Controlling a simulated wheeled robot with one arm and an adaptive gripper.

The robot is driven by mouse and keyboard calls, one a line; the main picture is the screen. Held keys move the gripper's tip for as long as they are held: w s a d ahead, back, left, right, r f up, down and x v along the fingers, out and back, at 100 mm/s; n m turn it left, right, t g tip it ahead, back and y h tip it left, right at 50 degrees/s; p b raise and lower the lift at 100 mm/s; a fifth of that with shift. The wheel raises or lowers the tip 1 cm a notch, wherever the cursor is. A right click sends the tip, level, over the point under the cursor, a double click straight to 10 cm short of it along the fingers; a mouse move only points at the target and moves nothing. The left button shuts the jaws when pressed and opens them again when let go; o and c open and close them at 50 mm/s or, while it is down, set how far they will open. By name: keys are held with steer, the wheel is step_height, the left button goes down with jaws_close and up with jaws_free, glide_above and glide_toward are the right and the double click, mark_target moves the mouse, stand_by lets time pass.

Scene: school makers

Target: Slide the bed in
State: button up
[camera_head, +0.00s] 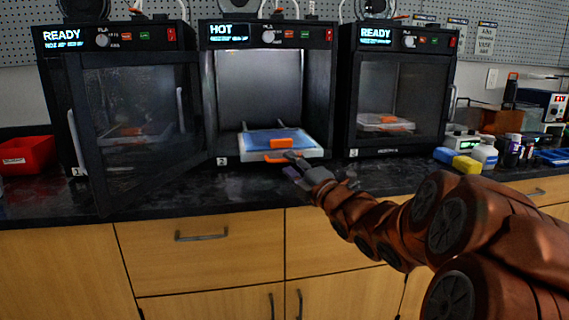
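The bed (259,148) is a pale plate with a blue top, in the open chamber of the middle printer (212,110), whose display reads HOT. The bed's front edge juts out past the printer's opening. An orange block (281,143) shows at its front edge, and an orange tab (274,159) is below it. The middle printer's door (130,125) is swung open to the left, in front of the left printer. My gripper (292,164) is at the bed's front right corner, close to the orange tab. Whether it touches or grips the tab is unclear.
The left printer (114,37) and right printer (399,90) both read READY. A red bin (27,155) is at far left. Bottles and a yellow block (466,165) stand right of the printers. The dark counter (215,187) is clear in front of the middle printer.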

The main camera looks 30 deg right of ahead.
mark_target(286, 161)
steer(key=shift+w+r, duration=0.15)
steer(key=shift+w, duration=0.65)
steer(key=shift+w+r, duration=0.1)
steer(key=shift+w, duration=0.65)
jaws_close()
